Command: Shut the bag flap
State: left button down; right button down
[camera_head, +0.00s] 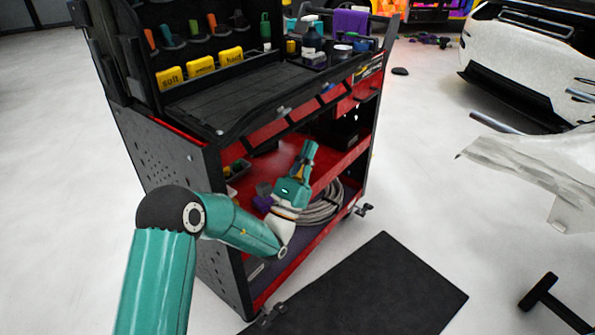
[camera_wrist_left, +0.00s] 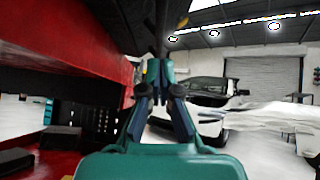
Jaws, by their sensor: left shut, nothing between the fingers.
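A black bag or case lies open on top of the cart in the head view. Its flat black part (camera_head: 240,97) rests on the cart top, and a black panel with tool pockets (camera_head: 178,12) stands upright behind it. Which part is the flap I cannot tell for certain. My left gripper (camera_head: 311,150) is below the cart's top edge, at its open side, apart from the bag. The left wrist view shows its fingers (camera_wrist_left: 157,68) shut with nothing between them. A dark shape, perhaps the bag's edge, hangs above them. My right gripper is not in view.
The cart has a red shelf (camera_head: 345,158) and a coiled hose (camera_head: 322,205) below. Yellow squeegees (camera_head: 201,66) sit in the bag's pockets; bottles (camera_head: 312,38) stand at the back right. A black mat (camera_head: 375,295) lies on the floor. A white car (camera_head: 520,55) stands right.

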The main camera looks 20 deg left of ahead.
pick_arm(q)
jog(key=r, duration=0.4)
jog(key=shift+w+a+r, duration=0.15)
jog(key=shift+a, duration=0.05)
